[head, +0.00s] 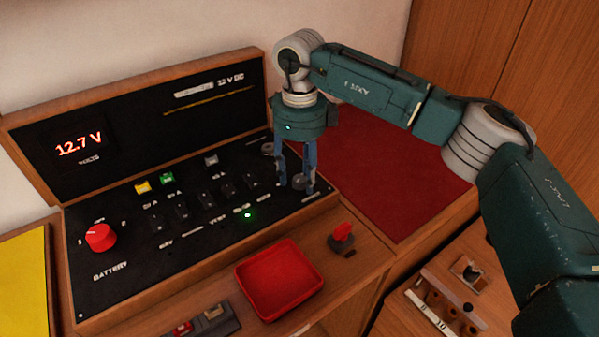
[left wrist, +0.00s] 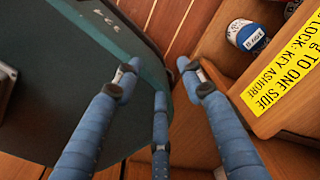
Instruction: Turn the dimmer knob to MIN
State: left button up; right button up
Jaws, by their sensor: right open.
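The black switch panel (head: 130,262) lies in a wooden case on the counter, with a raised back showing 12.7 V. A grey round knob (head: 298,182) sits near its right end, partly behind my fingers; I take it for the dimmer knob. Its pointer and markings are too small to read. My right gripper (head: 297,187) points down with its blue fingers open on either side of this knob; I cannot tell whether they touch it. My left gripper (left wrist: 158,72) shows only in the left wrist view, with its blue fingers spread and nothing between them.
A red battery knob (head: 100,237) and several small switches share the panel. A green light (head: 248,215) glows. In front are a red tray (head: 280,281) and a red key-like handle (head: 342,233). A round blue-labelled object (left wrist: 245,35) shows beside a yellow sign (left wrist: 285,68).

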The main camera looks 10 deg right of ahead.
aim_at(299, 178)
notch_tip(299, 178, up, 12)
dwell(0.5)
